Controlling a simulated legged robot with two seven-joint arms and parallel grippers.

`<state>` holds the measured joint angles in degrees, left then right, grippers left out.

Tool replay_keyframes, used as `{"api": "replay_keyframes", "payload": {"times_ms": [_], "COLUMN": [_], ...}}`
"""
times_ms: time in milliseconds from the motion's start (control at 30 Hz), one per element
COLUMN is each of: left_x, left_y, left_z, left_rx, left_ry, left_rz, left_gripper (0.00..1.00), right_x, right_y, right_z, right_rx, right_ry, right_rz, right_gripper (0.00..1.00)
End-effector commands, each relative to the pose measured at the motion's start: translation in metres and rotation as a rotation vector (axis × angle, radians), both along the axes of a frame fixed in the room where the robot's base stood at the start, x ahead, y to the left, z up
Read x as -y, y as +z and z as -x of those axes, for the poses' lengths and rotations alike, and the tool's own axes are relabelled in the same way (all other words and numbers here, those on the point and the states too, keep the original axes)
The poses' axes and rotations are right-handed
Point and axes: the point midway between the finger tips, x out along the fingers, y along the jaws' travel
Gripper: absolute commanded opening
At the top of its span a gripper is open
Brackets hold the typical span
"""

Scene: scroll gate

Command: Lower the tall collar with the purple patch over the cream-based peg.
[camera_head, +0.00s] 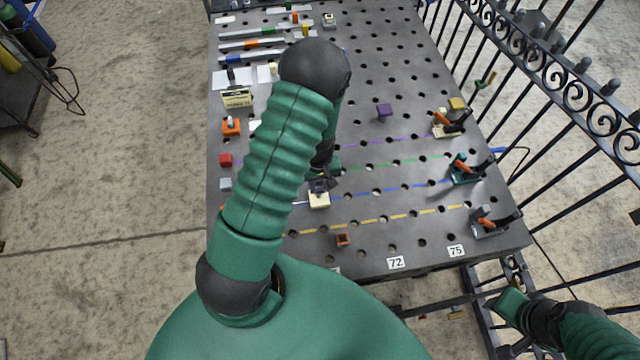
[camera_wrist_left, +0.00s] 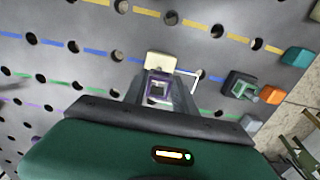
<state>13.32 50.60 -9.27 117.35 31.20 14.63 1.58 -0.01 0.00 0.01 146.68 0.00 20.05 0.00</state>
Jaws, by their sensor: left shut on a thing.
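My left gripper (camera_head: 321,180) is shut on a small collar with a purple patch, seen in the wrist view as a squarish hollow piece (camera_wrist_left: 158,92) between the two dark fingers. The cream-based peg's base (camera_head: 319,200) is on the dark perforated table, right at the fingertips. In the wrist view the cream base (camera_wrist_left: 162,65) shows just beyond the collar. The peg itself is mostly hidden by the collar and fingers, so I cannot tell whether the collar is around it or above it. My right gripper (camera_head: 509,301) is low at the right, beside the table; its fingers are unclear.
Toggle clamps with orange handles (camera_head: 466,170) line the table's right side. A purple block (camera_head: 384,112) stands farther back, and a small orange-brown square piece (camera_head: 343,240) lies near the front. A black scroll gate (camera_head: 545,70) runs along the right. The table between is mostly clear.

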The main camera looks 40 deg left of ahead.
Motion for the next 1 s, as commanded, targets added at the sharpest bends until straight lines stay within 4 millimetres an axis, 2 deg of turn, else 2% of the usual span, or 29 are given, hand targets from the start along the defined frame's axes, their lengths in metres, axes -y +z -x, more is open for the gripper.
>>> {"api": "replay_keyframes", "payload": {"times_ms": [1000], "left_x": [0.0], "left_y": [-0.026], "left_z": [0.0], "left_rx": [0.0], "left_ry": [0.0], "left_rz": [0.0], "left_gripper": [0.0], "right_x": [0.0], "right_y": [-0.022], "right_z": [0.0], "right_rx": [0.0], "right_ry": [0.0], "right_rz": [0.0], "right_gripper": [0.37]}}
